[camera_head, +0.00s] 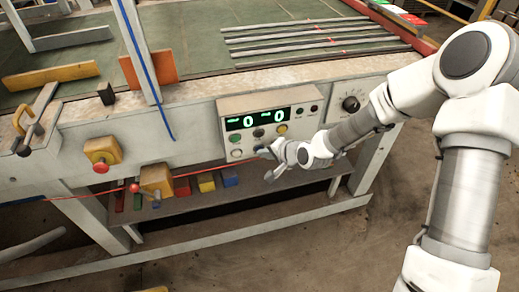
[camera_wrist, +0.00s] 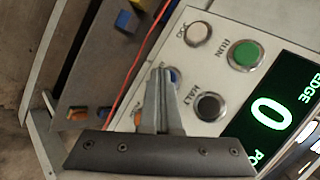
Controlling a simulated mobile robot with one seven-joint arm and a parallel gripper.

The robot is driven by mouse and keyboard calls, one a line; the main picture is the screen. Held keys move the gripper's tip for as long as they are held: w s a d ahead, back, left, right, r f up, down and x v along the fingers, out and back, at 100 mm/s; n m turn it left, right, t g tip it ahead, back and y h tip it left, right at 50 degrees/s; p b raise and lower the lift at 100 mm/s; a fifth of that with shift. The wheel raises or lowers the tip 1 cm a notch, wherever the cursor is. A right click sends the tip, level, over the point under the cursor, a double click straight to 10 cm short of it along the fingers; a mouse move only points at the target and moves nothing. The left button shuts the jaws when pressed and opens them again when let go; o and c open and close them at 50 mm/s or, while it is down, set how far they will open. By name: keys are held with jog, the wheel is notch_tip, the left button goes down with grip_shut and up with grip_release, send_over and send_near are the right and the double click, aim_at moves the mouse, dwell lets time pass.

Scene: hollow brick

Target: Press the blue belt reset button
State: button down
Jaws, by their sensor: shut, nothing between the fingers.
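The grey control panel (camera_head: 222,107) is on the front of the machine table, with a green display reading 0 and 0. The blue button (camera_head: 258,148) is in the panel's lower row; in the wrist view the blue button (camera_wrist: 173,75) shows partly behind my fingertips. My gripper (camera_head: 267,153) is at the panel's lower edge. In the wrist view my gripper (camera_wrist: 161,72) is shut and empty, its tips over or right by the blue button. I cannot tell whether they touch it.
A white button (camera_wrist: 198,33), a green RUN button (camera_wrist: 245,55) and a black HALT button (camera_wrist: 210,106) are close around my fingers. A red cord (camera_head: 75,196) runs left below the panel. A yellow box with a red button (camera_head: 101,157) is further left.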

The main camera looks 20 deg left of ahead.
jog(key=shift+s+d, duration=0.4)
jog(key=shift+s, duration=0.25)
jog(key=shift+s+d, duration=0.45)
jog(key=shift+s, duration=0.25)
jog(key=shift+s+d, duration=0.45)
jog(key=shift+s, duration=0.3)
jog(key=shift+s+d, duration=0.45)
jog(key=shift+s, duration=0.25)
